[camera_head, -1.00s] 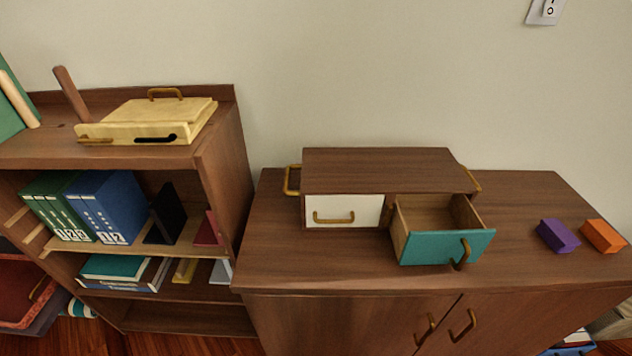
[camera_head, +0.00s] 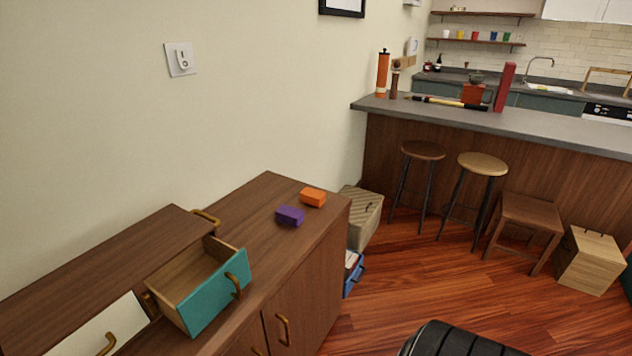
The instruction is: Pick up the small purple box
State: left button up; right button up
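The small purple box (camera_head: 290,215) lies on the brown cabinet top (camera_head: 262,250), left of and close to a small orange box (camera_head: 313,197). Nothing covers it. Neither of my grippers shows in the head view. A black rounded part at the bottom edge may be mine, but I cannot tell.
A small drawer unit stands on the cabinet, its teal drawer (camera_head: 205,291) pulled out and its white drawer (camera_head: 97,335) at lower left. A woven box (camera_head: 361,217) stands beyond the cabinet. Stools and a counter (camera_head: 500,122) are farther right. The wooden floor (camera_head: 430,285) between is open.

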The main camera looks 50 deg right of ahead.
aim_at(286, 215)
jog(key=z, duration=1.35)
jog(key=u, duration=0.5)
